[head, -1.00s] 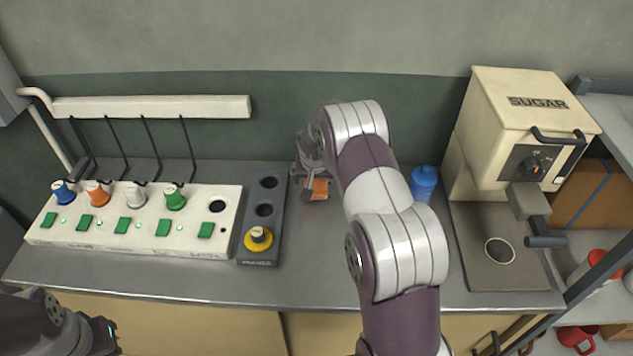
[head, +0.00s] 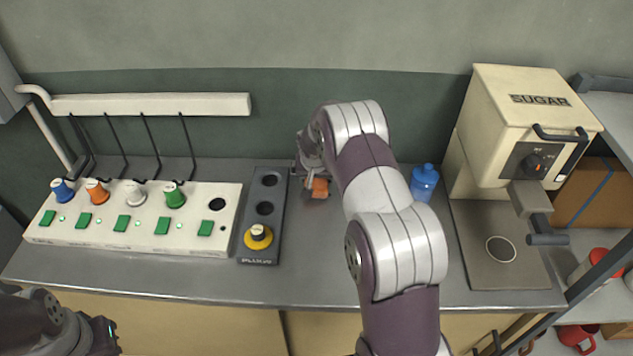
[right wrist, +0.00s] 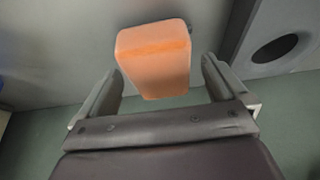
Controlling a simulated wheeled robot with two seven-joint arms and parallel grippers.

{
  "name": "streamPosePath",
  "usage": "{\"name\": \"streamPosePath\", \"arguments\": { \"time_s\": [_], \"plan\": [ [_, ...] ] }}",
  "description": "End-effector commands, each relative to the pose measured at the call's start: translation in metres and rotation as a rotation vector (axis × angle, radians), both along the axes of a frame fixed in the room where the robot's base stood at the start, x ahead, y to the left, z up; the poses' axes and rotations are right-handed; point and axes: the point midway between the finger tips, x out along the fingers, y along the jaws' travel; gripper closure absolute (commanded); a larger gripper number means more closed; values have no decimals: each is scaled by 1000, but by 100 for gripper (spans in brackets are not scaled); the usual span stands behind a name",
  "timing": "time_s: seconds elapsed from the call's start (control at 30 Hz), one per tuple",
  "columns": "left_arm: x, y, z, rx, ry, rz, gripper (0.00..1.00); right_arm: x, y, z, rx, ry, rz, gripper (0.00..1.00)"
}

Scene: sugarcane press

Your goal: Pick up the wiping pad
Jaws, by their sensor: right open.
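The wiping pad, an orange block (head: 320,187), is at the back of the counter, right of the dark holder strip. In the right wrist view the pad (right wrist: 153,55) appears large, between the lines of the two fingers. My right gripper (right wrist: 159,78) is open, with one finger to each side of the pad and visible gaps between. I cannot tell whether the fingers are level with it. In the head view my right arm hides part of the gripper. Part of my left arm shows at the lower left, but its fingers are not seen.
A blue bottle (head: 424,183) stands right of my right arm. The cream sugar machine (head: 525,125) is farther right. Left are the dark holder strip (head: 262,222) with a yellow knob (head: 258,237) and a white panel (head: 130,240) of knobs and green buttons.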

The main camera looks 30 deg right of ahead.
Motion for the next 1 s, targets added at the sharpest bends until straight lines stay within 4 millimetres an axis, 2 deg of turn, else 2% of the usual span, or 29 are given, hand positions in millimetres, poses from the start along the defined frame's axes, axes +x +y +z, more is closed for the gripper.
{"name": "streamPosePath", "arguments": {
  "time_s": [0.03,0.2,0.47,0.6,0.63,0.83,1.0],
  "plan": [
    [0,0,0,0,0,0,100,0,0,0,0,0,0,4],
    [0,0,0,0,0,0,100,0,0,0,0,0,0,57],
    [0,0,1,0,0,0,100,0,0,1,0,0,0,57],
    [0,0,11,0,0,0,100,0,0,10,-1,-1,0,57],
    [0,0,6,0,-1,0,100,1,0,10,-1,-2,0,57],
    [0,0,1,0,0,0,100,1,0,47,-3,-3,0,57],
    [0,0,-1,0,0,0,100,-26,-31,69,-2,-1,-5,57]
  ]
}}
